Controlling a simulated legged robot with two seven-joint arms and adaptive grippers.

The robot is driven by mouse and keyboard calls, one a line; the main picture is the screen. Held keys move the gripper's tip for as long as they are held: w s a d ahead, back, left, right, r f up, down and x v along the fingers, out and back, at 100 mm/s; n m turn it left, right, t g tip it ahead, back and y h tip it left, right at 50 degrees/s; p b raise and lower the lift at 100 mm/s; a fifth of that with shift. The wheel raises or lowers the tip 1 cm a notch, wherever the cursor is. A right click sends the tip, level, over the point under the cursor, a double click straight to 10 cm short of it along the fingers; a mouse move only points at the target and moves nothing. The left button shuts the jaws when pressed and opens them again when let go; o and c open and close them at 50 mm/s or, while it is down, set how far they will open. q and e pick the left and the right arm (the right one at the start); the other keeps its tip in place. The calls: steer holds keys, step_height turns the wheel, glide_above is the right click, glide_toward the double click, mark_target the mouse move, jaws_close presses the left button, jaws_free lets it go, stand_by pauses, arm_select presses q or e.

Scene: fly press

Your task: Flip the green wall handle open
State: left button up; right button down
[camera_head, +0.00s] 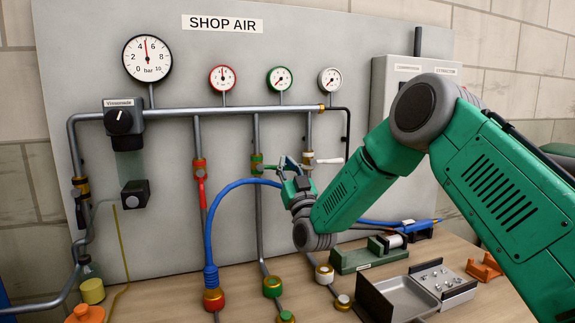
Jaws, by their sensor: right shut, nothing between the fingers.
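The green wall valve (257,163) sits on a vertical pipe below the green-rimmed gauge, in the middle of the grey panel. A short green handle (268,167) shows at its right, partly hidden by my gripper. My right gripper (284,164) is just to the right of the valve, its fingers close to the handle. It is shut with nothing between the fingers. I cannot tell whether the fingers touch the handle. My left gripper is not in view.
A red-handled valve (201,180) is to the left, its handle pointing down. A white-handled valve (328,161) is close to the right of my gripper. A blue hose (225,190) arches below the green valve. A metal tray (400,295) lies on the wooden bench.

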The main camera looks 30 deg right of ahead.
arm_select(q)
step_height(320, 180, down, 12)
steer(key=b, duration=1.1)
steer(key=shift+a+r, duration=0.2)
arm_select(e)
steer(key=a+f+m+g+h, duration=0.2)
steer(key=m+g, duration=0.4)
steer(key=m, duration=0.6)
steer(key=w+a+f+m+g+h, duration=0.1)
steer(key=a+f+m+g+h, duration=0.2)
steer(key=m, duration=1)
steer(key=shift+f+g+h, duration=1.3)
steer(key=shift+g+h, duration=0.1)
steer(key=shift+g, duration=0.2)
steer(key=shift+w+a, duration=0.1)
